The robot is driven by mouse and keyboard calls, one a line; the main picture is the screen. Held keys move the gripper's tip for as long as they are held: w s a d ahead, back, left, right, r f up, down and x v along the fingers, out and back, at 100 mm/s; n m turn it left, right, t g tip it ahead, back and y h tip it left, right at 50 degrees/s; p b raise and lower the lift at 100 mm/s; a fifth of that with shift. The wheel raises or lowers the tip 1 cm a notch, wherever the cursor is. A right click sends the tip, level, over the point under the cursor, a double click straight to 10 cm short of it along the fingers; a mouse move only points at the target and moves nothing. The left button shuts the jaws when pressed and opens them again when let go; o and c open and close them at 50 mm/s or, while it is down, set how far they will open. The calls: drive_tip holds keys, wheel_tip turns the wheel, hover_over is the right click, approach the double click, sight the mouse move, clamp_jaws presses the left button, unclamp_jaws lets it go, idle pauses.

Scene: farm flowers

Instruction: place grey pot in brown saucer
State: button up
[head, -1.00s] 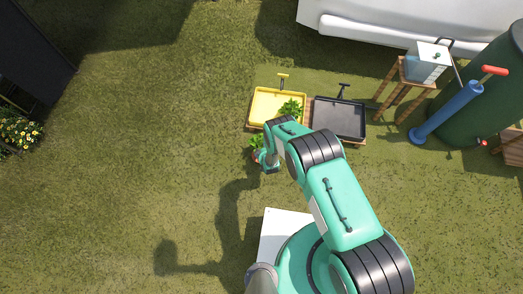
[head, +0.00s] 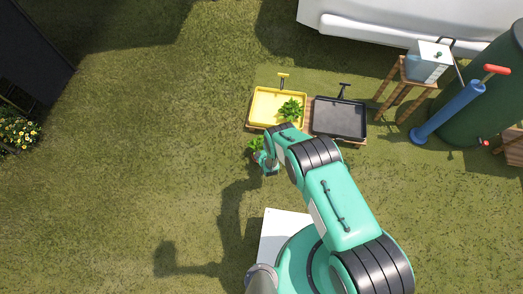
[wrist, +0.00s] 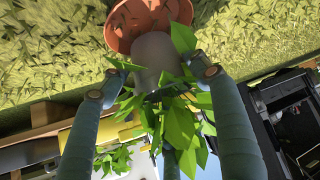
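The grey pot (wrist: 155,52) holds a leafy green plant (wrist: 178,120). In the wrist view the brown saucer (wrist: 120,27) is an orange-brown dish on the grass at the top edge, and the pot's base overlaps its inside. Whether the base touches the saucer I cannot tell. My gripper (wrist: 158,76) has its fingers spread on either side of the plant and pot, with gaps beside the pot, so it looks open. In the head view my gripper (head: 264,160) is low over the grass, with the plant's leaves (head: 255,143) beside it; pot and saucer are mostly hidden there.
A yellow tray (head: 264,107) with a leafy plant (head: 291,109) and a black tray (head: 338,119) stand on a low wooden stand just beyond my gripper. A blue pump (head: 447,111) and green barrel (head: 470,115) are at right.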

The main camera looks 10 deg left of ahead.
drive_tip(key=shift+o, duration=1.3)
drive_tip(key=shift+r, duration=0.2)
drive_tip(key=p+v, duration=0.3)
drive_tip(key=v, duration=0.9)
drive_tip(key=shift+p, duration=0.35)
drive_tip(key=shift+w+r, duration=0.1)
drive_tip(key=shift+r, duration=0.05)
